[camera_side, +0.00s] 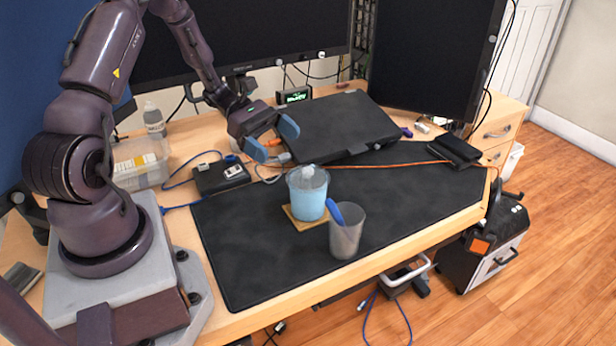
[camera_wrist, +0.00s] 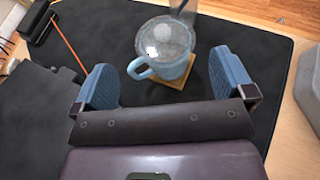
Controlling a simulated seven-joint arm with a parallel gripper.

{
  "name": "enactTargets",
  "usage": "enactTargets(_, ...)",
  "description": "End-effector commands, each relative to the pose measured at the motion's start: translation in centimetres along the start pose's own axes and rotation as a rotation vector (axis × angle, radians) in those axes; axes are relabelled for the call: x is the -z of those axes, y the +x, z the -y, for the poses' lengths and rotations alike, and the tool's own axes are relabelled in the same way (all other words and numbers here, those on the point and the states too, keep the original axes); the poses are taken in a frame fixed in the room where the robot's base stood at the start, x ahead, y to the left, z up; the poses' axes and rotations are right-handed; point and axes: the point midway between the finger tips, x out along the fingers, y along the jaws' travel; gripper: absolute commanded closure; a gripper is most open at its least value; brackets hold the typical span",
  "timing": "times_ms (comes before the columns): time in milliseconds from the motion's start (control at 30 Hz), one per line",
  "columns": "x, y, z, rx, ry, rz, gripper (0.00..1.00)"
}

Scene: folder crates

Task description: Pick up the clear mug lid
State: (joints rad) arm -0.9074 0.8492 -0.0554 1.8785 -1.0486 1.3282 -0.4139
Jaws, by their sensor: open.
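The clear mug lid (camera_side: 307,175) sits on top of a light blue mug (camera_side: 308,203), with a small pale knob at its middle. In the wrist view the lid (camera_wrist: 165,40) is seen from above, on the mug whose handle (camera_wrist: 138,68) points lower left. The mug stands on a tan square coaster (camera_side: 291,214) on the black desk mat. My gripper (camera_side: 272,139) is open and empty, its two blue fingers apart. It is above and to the left of the lid in the side view, and not touching it. In the wrist view the lid lies beyond the fingertips.
A grey cup (camera_side: 347,238) with a blue-handled utensil stands close to the mug. A closed black laptop (camera_side: 337,125) lies behind it. A black box (camera_side: 221,176) with cables is at left.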

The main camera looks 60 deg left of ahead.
Motion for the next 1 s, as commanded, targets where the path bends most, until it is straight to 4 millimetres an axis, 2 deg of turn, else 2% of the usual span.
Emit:
enactTargets(33,0.0,1.1,0.1,0.005,0.000,0.001,0.00)
enactTargets(133,0.0,2.7,0.1,0.005,0.001,0.000,0.00)
enactTargets(367,0.1,4.5,0.1,0.003,0.002,-0.002,0.00)
enactTargets(700,0.6,9.0,0.3,0.005,0.002,-0.002,0.00)
enactTargets(1000,0.6,9.4,0.2,0.002,0.003,-0.003,0.00)
